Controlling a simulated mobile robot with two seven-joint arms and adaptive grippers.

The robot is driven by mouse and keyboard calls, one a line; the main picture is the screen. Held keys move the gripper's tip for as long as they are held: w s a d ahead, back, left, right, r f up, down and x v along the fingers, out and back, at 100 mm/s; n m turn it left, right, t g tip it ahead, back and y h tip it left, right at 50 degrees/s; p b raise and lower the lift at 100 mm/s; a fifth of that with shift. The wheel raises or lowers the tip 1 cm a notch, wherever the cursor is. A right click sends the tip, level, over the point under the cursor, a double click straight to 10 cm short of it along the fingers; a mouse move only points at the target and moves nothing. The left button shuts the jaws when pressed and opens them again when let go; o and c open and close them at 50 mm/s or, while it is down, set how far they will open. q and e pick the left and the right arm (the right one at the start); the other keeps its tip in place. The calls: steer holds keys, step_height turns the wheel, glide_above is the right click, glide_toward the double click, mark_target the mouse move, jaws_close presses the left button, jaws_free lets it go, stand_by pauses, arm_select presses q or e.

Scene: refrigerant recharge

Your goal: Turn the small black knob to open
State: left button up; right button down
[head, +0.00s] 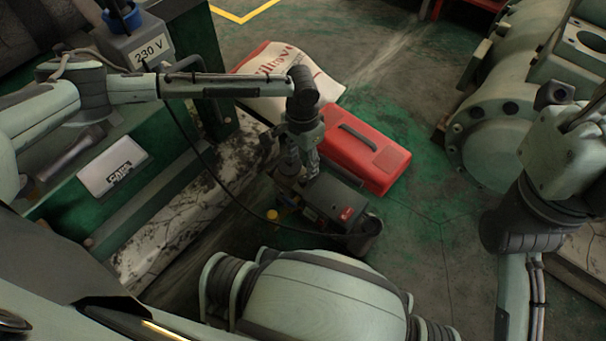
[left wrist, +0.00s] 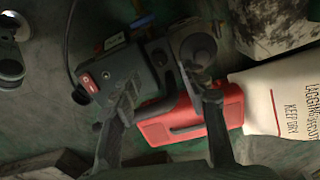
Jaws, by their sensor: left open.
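A dark pump-like unit with a red switch (head: 347,213) stands on the floor, left of the red case; it also shows in the left wrist view (left wrist: 122,70). A dark round part (left wrist: 198,48) on top of it may be the small black knob, but I cannot tell for sure. My left gripper (head: 308,170) points down over the unit and hides part of it in the head view. In the left wrist view its two fingers (left wrist: 163,90) are spread, with nothing held between them. My right arm shows at the right, but its gripper is out of view.
A red case (head: 365,158) lies close beside the unit, with a white bag (head: 290,80) behind it. A black cable (head: 205,160) runs down to the unit. A green bench (head: 75,210) stands left. A large pale green machine (head: 500,130) stands right.

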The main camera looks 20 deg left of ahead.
mark_target(303, 178)
arm_select(q)
step_height(303, 178, down, 7)
steer(key=shift+d+r+b, duration=0.1)
steer(key=shift+r+b, duration=0.05)
steer(key=shift+b, duration=1)
jaws_close()
